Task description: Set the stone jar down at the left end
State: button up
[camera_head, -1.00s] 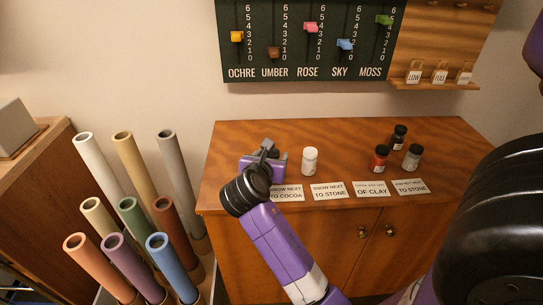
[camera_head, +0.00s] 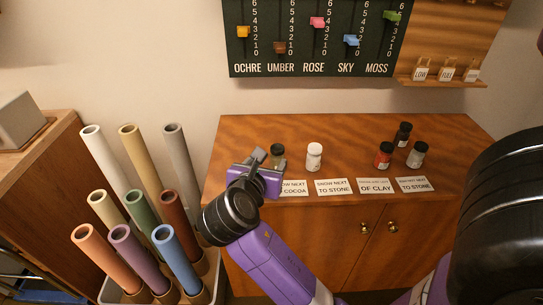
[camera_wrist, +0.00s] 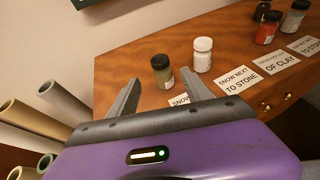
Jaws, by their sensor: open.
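A small jar with a dark lid and an olive-grey body (camera_head: 277,157) stands upright at the left end of the row on the wooden cabinet top. It also shows in the wrist view (camera_wrist: 163,72), just beyond the fingertips. My gripper (camera_head: 268,165) is open and empty, drawn back to the near left of this jar. In the wrist view the two fingers (camera_wrist: 160,88) are spread wide, with a gap to the jar. A grey jar with a black lid (camera_head: 416,155) stands at the right. I cannot tell by label which one is stone.
A white jar (camera_head: 314,156) stands close right of the left jar. A red jar (camera_head: 383,156) and a black jar (camera_head: 403,134) stand further right. Text cards (camera_head: 334,187) line the front edge. Upright coloured tubes (camera_head: 138,215) stand left of the cabinet (camera_head: 250,128).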

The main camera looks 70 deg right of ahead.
jog(key=s+a+f+m+t+y, duration=0.1)
jog(key=a+f+m+t+y, duration=0.1)
jog(key=a+f+t+y, duration=0.5)
jog(key=s+a+f+m+t+y, duration=0.1)
jog(key=a+f+m+t, duration=0.3)
jog(key=a, duration=0.8)
jog(key=s+a+r+m+t+y, duration=0.1)
jog(key=s+a+r+m+y, duration=0.1)
jog(key=s+a+m, duration=0.3)
jog(key=s+a+r+m+t+y, duration=0.1)
jog(key=s+a+r+m+y, duration=0.2)
jog(key=s+m, duration=0.5)
jog(key=shift+s+a+r+y, duration=0.3)
jog(key=shift+a+r, duration=0.3)
jog(key=shift+a, duration=0.3)
